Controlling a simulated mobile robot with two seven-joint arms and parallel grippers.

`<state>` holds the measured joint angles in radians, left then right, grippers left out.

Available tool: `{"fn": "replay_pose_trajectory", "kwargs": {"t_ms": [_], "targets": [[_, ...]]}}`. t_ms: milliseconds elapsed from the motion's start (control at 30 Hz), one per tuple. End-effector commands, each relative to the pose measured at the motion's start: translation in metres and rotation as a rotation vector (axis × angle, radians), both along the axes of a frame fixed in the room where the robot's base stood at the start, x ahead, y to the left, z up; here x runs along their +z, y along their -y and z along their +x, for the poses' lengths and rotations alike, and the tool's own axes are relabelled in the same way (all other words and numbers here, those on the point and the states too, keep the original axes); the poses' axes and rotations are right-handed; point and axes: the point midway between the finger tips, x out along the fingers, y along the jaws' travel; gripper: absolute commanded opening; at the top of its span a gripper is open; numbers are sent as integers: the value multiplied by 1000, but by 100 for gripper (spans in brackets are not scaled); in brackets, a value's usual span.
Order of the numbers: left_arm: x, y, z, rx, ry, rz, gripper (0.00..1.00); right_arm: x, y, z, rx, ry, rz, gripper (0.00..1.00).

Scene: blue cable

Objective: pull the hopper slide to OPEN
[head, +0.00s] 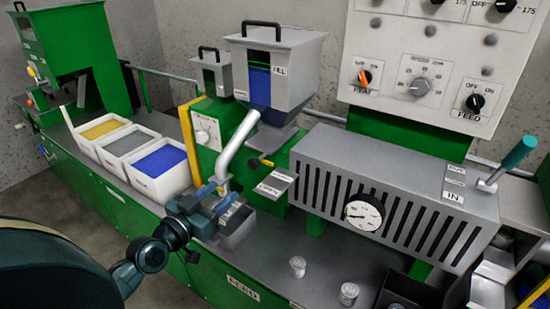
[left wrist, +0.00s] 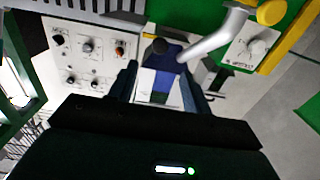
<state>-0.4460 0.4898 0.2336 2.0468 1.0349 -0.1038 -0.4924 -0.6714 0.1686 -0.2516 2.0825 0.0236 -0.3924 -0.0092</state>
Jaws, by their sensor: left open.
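The hopper (head: 277,65) is a grey box with a blue-filled window, standing over a silver pipe (head: 238,142). My right gripper is not in view.
White bins (head: 160,172) of yellow, grey and blue pellets stand to the left. The slotted barrel housing (head: 390,200) with a gauge (head: 364,212) is to the right. Two small clear cylinders stand on the front bench.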

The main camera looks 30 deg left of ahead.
Motion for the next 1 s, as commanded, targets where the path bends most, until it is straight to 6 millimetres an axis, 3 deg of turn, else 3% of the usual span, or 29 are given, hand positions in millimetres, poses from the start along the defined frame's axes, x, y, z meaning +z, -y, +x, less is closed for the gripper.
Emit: {"fn": "replay_pose_trajectory", "kwargs": {"t_ms": [267,700,1000], "targets": [[7,-4,15,8,17,-3,49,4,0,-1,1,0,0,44],[7,3,97,7,15,-4,49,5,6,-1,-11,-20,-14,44],[5,6,130,5,12,-1,49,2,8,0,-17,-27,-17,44]]}}
